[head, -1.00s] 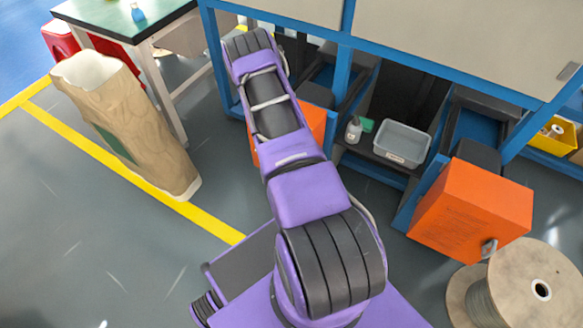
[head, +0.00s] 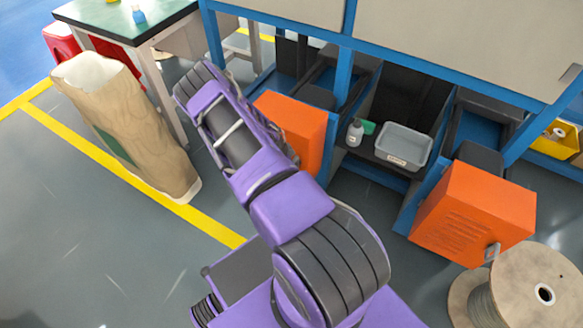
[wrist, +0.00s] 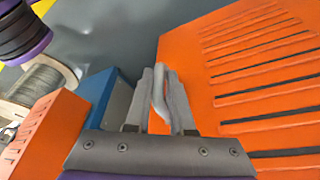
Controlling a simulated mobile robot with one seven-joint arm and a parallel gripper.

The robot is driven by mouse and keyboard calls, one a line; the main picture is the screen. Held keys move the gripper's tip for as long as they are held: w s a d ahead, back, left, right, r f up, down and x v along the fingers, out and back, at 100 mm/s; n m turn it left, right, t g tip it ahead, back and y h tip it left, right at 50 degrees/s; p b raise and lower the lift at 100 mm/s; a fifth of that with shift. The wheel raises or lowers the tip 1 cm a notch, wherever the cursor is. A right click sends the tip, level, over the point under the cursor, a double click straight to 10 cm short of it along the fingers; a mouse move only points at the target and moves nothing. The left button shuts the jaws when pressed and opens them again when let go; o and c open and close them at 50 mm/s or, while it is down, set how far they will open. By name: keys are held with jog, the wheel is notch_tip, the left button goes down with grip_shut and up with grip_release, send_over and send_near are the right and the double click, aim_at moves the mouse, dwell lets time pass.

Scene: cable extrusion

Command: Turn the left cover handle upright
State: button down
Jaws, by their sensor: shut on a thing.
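The left cover (head: 296,128) is an orange box under the blue frame in the head view. In the wrist view its orange vented face (wrist: 260,75) fills the right side. Its grey handle (wrist: 158,95) is a bent bar at the cover's left edge. My gripper (wrist: 160,82) has its two grey fingers on either side of this handle and is shut on it. The fingers partly cover the handle, and its exact angle to the cover is hard to tell. In the head view my arm hides the gripper and this handle.
A right orange cover (head: 472,212) with its own handle (head: 492,252) stands beside a wooden spool (head: 520,290). A grey bin (head: 403,146) and a bottle (head: 355,131) sit between the covers. A tall brown sack (head: 125,130) stands left on open floor.

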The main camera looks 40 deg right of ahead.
jog(key=c, duration=0.8)
grip_release()
jog(key=shift+s+f, duration=0.25)
jog(key=shift+s, duration=0.05)
jog(key=shift+c, duration=0.2)
jog(key=shift+w+r, duration=0.1)
jog(key=shift+a+r, duration=0.1)
jog(key=shift+r, duration=0.15)
jog(key=p+v, duration=0.2)
jog(key=v, duration=1.5)
jog(key=shift+p, duration=0.35)
jog(key=shift+w, duration=0.2)
